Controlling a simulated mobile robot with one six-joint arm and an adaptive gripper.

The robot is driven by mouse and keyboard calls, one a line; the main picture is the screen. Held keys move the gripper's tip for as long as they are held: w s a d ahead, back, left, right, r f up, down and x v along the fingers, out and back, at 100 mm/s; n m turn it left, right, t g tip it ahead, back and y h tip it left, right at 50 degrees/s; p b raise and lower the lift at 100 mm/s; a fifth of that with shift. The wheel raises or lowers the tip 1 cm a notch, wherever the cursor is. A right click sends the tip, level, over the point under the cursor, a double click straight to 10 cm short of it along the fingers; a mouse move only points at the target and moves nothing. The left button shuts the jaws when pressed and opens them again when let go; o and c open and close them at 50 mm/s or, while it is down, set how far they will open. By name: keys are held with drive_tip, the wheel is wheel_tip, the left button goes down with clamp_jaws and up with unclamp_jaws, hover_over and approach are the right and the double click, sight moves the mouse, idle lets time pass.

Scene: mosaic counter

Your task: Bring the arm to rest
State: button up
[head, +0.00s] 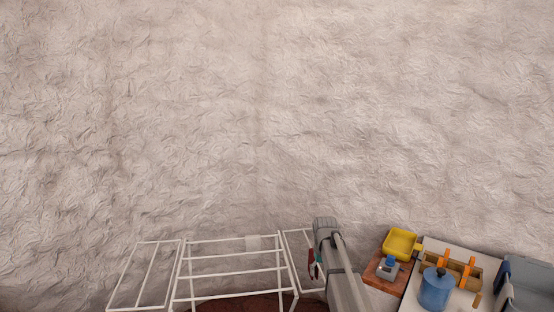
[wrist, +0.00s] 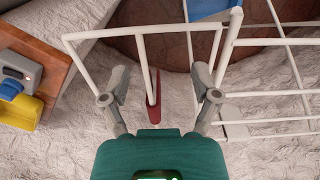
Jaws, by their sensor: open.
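My arm (head: 338,265) reaches down at the bottom middle of the head view, beside the right side of a white wire rack (head: 232,256). Only a small part of my gripper shows there, largely hidden by the arm. In the wrist view my gripper (wrist: 160,72) is open, its two grey fingers apart with nothing held between them. White bars of the rack (wrist: 143,68) pass close ahead of and between the fingers. A narrow red piece (wrist: 155,112) shows between the fingers near the palm; I cannot tell if it touches the gripper.
Right of my arm stand a wooden stand (head: 386,278) with a grey-blue device (head: 388,266), a yellow tray (head: 401,244), and a pale surface with a blue pot (head: 436,289) and a wooden box (head: 462,269). A dark red-brown round surface (wrist: 170,48) lies below the rack.

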drive_tip(key=s+f+b, duration=0.4)
drive_tip(key=s, duration=0.9)
drive_tip(key=s+d+f+m+b, duration=0.1)
drive_tip(key=s+f+b, duration=0.3)
drive_tip(key=s, duration=0.9)
drive_tip(key=shift+f+m+b, duration=0.3)
drive_tip(key=shift+f, duration=0.15)
